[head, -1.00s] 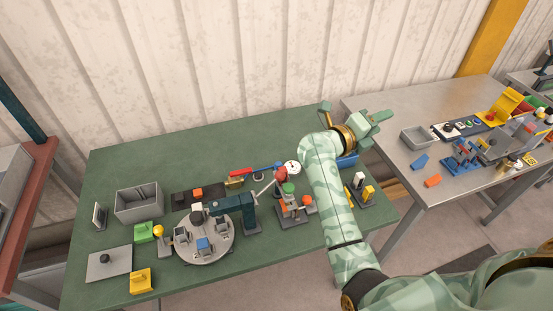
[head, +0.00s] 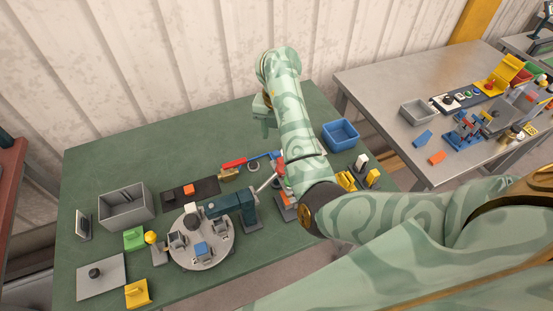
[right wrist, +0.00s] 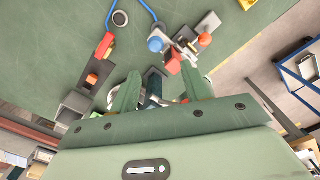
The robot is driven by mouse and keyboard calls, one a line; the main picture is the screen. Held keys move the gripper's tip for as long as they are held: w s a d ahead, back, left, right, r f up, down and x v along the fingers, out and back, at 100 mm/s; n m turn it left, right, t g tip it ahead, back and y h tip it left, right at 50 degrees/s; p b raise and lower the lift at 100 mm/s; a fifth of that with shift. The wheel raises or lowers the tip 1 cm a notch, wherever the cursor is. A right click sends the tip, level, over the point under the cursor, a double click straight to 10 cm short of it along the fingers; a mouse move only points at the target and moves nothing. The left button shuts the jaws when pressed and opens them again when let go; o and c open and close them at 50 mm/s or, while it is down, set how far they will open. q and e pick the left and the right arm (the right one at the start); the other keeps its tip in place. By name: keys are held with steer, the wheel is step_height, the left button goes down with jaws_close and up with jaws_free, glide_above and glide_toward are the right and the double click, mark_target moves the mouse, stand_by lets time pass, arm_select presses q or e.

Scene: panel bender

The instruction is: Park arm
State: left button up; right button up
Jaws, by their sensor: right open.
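My right arm reaches in from the right over the green table (head: 130,165). Its gripper (head: 264,112) is above the back of the table, in the air, partly hidden behind my own wrist. In the right wrist view the two green fingers (right wrist: 161,90) stand apart with nothing held between them. A dark teal bench device (head: 232,202) stands beside the round grey turntable (head: 218,248), and it shows far below the fingers in the right wrist view (right wrist: 154,82). My forearm hides part of the tools at the table's right. My left gripper is not in view.
A blue bin (head: 341,134) stands at the table's right back, and a grey bin (head: 126,207) at the left. A red and blue tool (head: 240,162) lies mid-table. The back left of the table is clear. A metal bench (head: 385,90) stands to the right.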

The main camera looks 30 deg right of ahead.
mark_target(276, 152)
steer(key=f+b, duration=0.1)
steer(key=f, duration=0.2)
steer(key=w+f+b, duration=0.1)
steer(key=f, duration=0.2)
steer(key=shift+w, duration=0.2)
step_height(276, 152, down, 4)
steer(key=shift+s+r+b, duration=0.1)
steer(key=shift+b, duration=0.65)
steer(key=shift+s+f, duration=0.1)
steer(key=shift+f, duration=0.25)
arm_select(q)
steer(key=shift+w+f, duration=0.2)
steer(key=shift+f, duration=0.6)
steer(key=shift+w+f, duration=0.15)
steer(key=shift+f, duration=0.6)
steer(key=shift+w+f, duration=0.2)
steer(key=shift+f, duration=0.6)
arm_select(e)
steer(key=shift+f, duration=0.2)
jaws_close()
steer(key=shift+d, duration=0.1)
